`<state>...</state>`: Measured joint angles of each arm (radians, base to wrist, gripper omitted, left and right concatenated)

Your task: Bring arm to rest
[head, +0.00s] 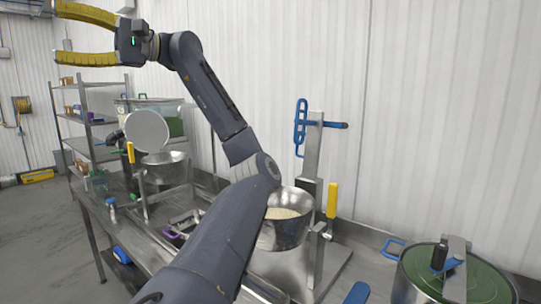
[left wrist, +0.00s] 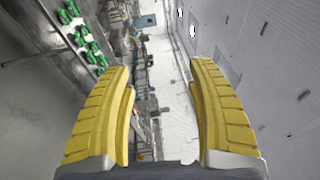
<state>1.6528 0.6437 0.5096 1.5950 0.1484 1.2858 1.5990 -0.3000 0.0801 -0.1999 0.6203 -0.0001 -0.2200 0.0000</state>
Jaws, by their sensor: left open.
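My left gripper (head: 62,38) has yellow padded fingers and is raised high at the upper left of the head view. Its fingers are spread apart with nothing between them. In the left wrist view my left gripper (left wrist: 163,105) also shows open and empty, with the room blurred and turned sideways behind it. My left arm reaches up across the middle of the head view and hides part of the table. My right gripper is in neither view.
A steel bowl (head: 285,232) with pale contents sits on a stand behind my arm. A green-lidded pot (head: 420,270) stands at lower right. A metal table (head: 100,222) runs left, with a round white pan (head: 147,130) above it. A shelf rack (head: 72,128) stands farther back.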

